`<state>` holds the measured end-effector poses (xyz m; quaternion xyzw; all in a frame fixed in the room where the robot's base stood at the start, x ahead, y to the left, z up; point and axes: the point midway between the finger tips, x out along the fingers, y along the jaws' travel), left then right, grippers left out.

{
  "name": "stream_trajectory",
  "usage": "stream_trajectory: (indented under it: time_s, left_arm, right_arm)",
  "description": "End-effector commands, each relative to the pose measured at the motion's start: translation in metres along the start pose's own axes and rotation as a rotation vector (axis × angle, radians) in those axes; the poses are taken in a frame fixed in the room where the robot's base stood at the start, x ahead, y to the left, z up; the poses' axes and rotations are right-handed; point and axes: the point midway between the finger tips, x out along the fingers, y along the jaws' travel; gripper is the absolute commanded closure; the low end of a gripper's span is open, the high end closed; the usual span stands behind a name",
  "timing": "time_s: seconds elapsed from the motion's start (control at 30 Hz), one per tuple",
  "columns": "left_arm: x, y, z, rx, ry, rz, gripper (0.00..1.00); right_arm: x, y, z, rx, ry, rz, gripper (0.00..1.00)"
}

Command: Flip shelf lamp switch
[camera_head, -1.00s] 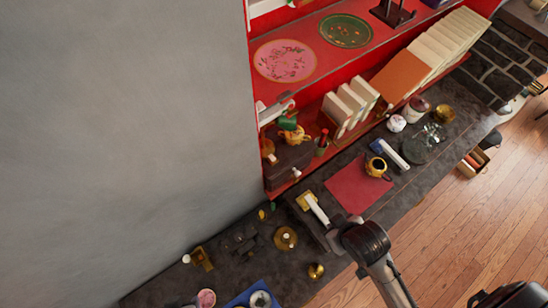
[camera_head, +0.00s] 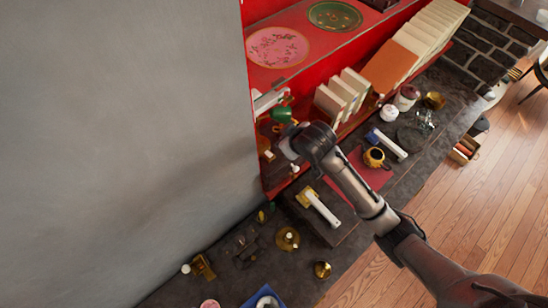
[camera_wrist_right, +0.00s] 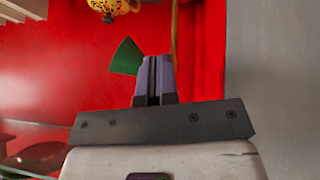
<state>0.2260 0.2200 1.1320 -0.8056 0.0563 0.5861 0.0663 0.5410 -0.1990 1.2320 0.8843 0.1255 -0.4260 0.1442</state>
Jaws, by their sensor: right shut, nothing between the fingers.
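A small green lamp (camera_head: 282,115) hangs in the lower left bay of the red shelf, beside a pale block. A green piece, seemingly its shade, shows in the right wrist view (camera_wrist_right: 127,58), just left of my fingers. A thin brownish cord or rod (camera_wrist_right: 175,32) runs up behind the fingertips. I cannot make out the switch. My right gripper (camera_wrist_right: 154,75) is shut and empty, pointing into the bay close to the lamp. In the head view my right wrist hides part of the bay. My left gripper is not in view.
A yellow spotted teapot (camera_wrist_right: 112,6) is at the top of the wrist view. Books (camera_head: 343,93) stand right of the bay. A grey wall (camera_head: 120,120) borders the shelf's left. Below, the dark counter holds a red mat (camera_head: 366,172), a black-and-yellow teapot (camera_head: 374,157) and a white-handled tool (camera_head: 321,208).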

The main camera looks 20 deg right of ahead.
Motion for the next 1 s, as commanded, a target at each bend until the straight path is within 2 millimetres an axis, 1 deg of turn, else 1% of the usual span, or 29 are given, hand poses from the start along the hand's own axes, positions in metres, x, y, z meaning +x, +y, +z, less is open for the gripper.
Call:
stream_trajectory:
  time_s: [0.03, 0.1, 0.17, 0.27, 0.63, 0.77, 0.87, 1.0]
  left_arm:
    - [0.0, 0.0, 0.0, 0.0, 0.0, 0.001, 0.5]
    - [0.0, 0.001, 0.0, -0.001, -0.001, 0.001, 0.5]
    - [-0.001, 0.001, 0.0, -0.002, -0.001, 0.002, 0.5]
    - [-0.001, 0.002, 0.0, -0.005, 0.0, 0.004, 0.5]
    - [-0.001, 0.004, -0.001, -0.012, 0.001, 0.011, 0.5]
    - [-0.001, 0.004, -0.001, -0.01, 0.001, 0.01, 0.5]
    - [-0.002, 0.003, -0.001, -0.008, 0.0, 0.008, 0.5]
    - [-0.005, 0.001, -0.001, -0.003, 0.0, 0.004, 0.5]
  right_arm:
    - [0.01, -0.003, 0.005, 0.014, -0.023, -0.025, 1.0]
    - [0.02, -0.006, 0.01, 0.038, -0.041, -0.056, 1.0]
    - [0.026, -0.009, 0.012, 0.062, -0.046, -0.081, 1.0]
    - [0.025, -0.013, 0.009, 0.092, -0.025, -0.109, 1.0]
    - [0.025, -0.013, 0.008, 0.108, -0.02, -0.107, 1.0]
    - [0.028, -0.013, 0.008, 0.109, -0.021, -0.107, 1.0]
    - [0.037, -0.014, 0.008, 0.109, -0.021, -0.107, 1.0]
    - [0.059, -0.017, 0.008, 0.11, -0.023, -0.108, 1.0]
